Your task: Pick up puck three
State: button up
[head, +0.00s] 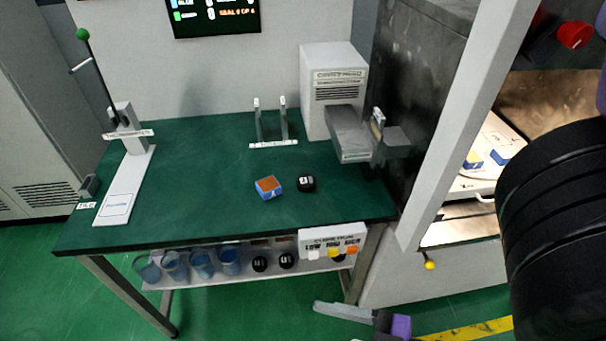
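One black puck (306,183) with a white mark on top lies on the green tabletop, just right of a blue block with an orange-brown top (268,187). Two more black pucks, a left one (260,263) and a right one (287,260), stand on the shelf under the table. A further dark round thing on the shelf is mostly hidden behind the labelled panel. The pucks' marks are too small to read, so I cannot tell which is three. My gripper (345,312) appears low in the picture, below the shelf and apart from the pucks; its finger opening is unclear.
Several blue cups (201,264) stand on the shelf left of the pucks. A labelled panel (332,243) with coloured buttons hangs at the table's front right. A grey-white machine (333,85) and a two-post stand (273,144) are behind. The table's middle left is clear.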

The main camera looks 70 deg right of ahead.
aim_at(306, 183)
jog(key=k+z, duration=0.1)
jog(key=z, duration=0.95)
jog(key=i+j+z, duration=0.2)
jog(key=j, duration=0.85)
jog(key=i+j+z, duration=0.2)
jog(key=j, duration=0.85)
jog(key=j+z, duration=0.15)
jog(key=j, duration=0.95)
